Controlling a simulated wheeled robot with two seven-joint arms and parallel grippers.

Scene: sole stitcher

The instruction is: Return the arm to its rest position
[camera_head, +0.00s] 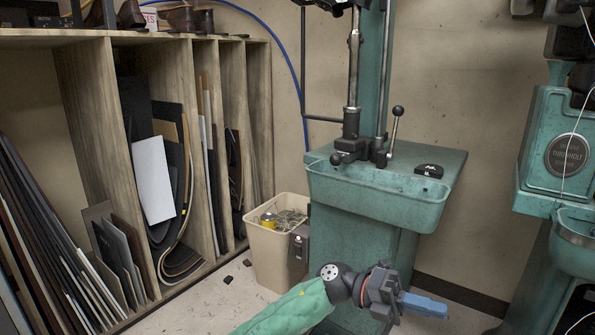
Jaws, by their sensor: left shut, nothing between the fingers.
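My left arm (291,308), in a green sleeve, comes in from the bottom of the view and points to the right. Its gripper (425,306) has blue fingers that are closed together with nothing between them. The gripper is in front of the lower part of the green stitching machine (380,190) and hides part of its base and the floor behind. My right gripper is not in view.
A beige waste bin (277,255) full of scraps stands left of the machine. A wooden rack (95,110) with upright sheets fills the left side. Another green machine (548,150) stands at the right. Small dark scraps lie on the floor near the bin.

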